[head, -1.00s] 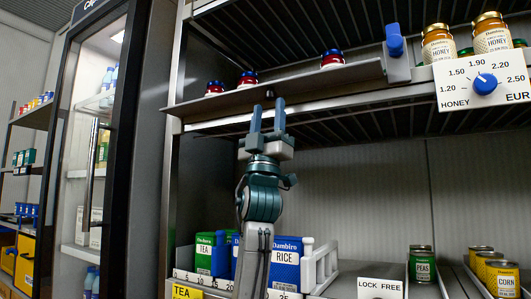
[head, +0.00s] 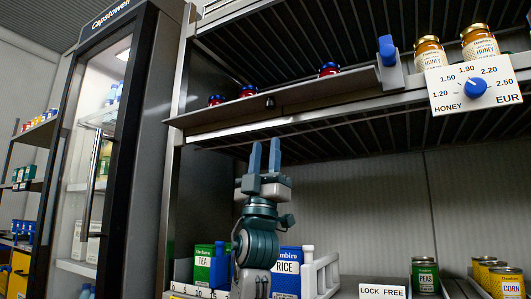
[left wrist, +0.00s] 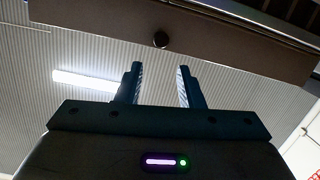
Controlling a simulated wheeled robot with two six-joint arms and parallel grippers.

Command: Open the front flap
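The front flap (head: 330,89) is a long dark grey panel along the upper shelf's front edge. A small dark round knob (head: 270,101) sits on its face. The flap and knob also show at the top of the left wrist view, the knob (left wrist: 161,40) lying above the gap between the fingers. A blue handle (head: 387,48) stands upright at the flap's right end. My left gripper (head: 265,152) points up below the flap, open and empty, apart from the knob. It is open in the left wrist view (left wrist: 159,82) too. My right gripper is not in view.
Honey jars (head: 430,54) and a price dial (head: 476,87) are at the right. Tea (head: 203,265) and rice boxes (head: 287,271) and a white rack (head: 322,275) stand below. A glass-door fridge (head: 115,130) is at the left.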

